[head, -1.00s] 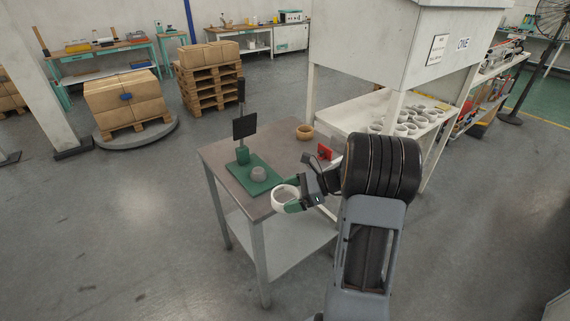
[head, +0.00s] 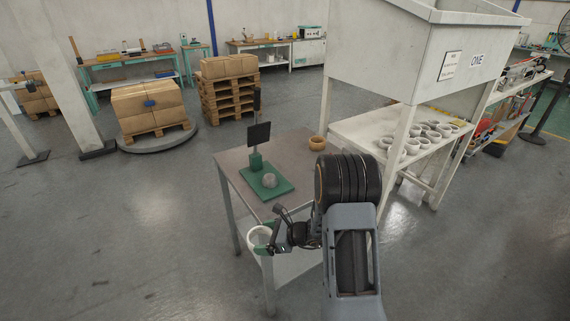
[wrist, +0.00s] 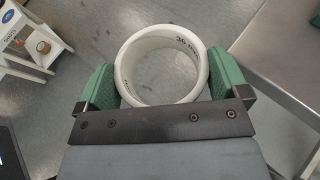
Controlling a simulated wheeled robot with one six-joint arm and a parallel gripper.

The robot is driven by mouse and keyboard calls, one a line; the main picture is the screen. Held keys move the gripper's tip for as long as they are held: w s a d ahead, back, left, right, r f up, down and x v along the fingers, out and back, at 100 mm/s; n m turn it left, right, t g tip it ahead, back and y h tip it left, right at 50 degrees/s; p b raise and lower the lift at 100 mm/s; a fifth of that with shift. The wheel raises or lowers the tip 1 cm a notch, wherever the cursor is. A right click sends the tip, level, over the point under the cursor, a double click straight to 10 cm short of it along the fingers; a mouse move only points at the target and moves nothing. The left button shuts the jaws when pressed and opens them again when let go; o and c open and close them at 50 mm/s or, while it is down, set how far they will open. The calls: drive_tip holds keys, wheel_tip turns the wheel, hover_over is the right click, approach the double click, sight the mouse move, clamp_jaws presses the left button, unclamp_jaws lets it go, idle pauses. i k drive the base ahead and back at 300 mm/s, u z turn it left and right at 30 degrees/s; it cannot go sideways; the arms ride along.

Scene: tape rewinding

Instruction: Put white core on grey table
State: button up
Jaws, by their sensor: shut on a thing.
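The white core (wrist: 160,95) is a short white ring with dark print inside it. My gripper (wrist: 160,88) is shut on it, with a green pad on each side of the ring in the wrist view. In the head view the white core (head: 259,240) is held in my gripper (head: 262,240) in front of the near edge of the grey table (head: 234,160). In the wrist view the floor shows through the ring, and the grey table (wrist: 290,60) lies to the right, apart from it.
A green winder base (head: 283,188) with a grey hub (head: 269,180) and a dark screen (head: 259,134) stands on the grey table. A brown tape roll (head: 317,142) sits at its back right. A white table (head: 375,132) at right holds several white rings.

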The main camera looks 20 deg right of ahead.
sight(291, 153)
drive_tip(key=u, duration=3.35)
drive_tip(key=k, duration=1.95)
drive_tip(key=z, duration=1.85)
